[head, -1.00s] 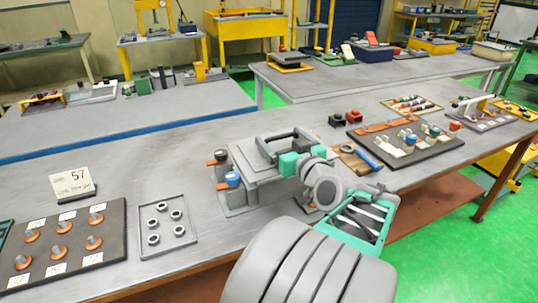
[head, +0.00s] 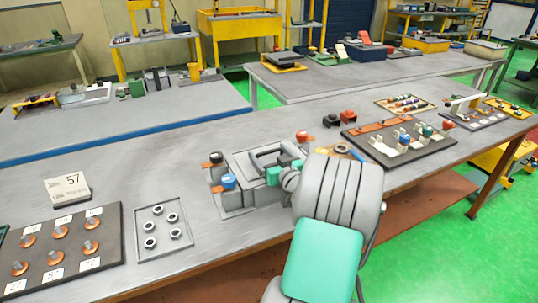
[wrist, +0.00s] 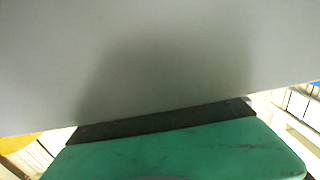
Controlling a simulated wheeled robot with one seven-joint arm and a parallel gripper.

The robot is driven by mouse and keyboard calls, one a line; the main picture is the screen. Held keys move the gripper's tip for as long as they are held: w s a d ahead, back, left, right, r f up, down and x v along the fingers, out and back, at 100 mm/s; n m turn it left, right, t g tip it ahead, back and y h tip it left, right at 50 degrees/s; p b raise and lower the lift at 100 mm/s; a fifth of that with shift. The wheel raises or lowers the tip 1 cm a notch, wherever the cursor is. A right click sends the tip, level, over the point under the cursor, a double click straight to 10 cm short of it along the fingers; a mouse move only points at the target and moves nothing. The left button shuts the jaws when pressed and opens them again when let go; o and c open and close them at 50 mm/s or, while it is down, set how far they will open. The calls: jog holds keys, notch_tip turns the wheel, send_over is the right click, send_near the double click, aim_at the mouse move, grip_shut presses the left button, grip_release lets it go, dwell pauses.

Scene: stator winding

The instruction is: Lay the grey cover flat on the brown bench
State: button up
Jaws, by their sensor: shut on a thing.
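The grey cover (head: 248,172) shows in the head view amid a low grey block with capped posts at its corners. A dark handle (head: 268,158) stands up from the cover. My gripper (head: 285,171), with teal fingers, is shut on the handle at its right side. My wrist hides the right part of the cover, and whether the cover rests or hangs just above is unclear. In the wrist view a plain grey surface (wrist: 160,60) fills the upper frame above a dark strip and a teal finger. The bench (head: 130,190) has a grey top and a brown front edge.
Bare bench top lies left of and behind the block.

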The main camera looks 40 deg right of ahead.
jog(key=shift+f+b, duration=0.1)
jog(key=shift+b, duration=0.2)
jog(key=o, duration=1.8)
jog(key=shift+c, duration=0.2)
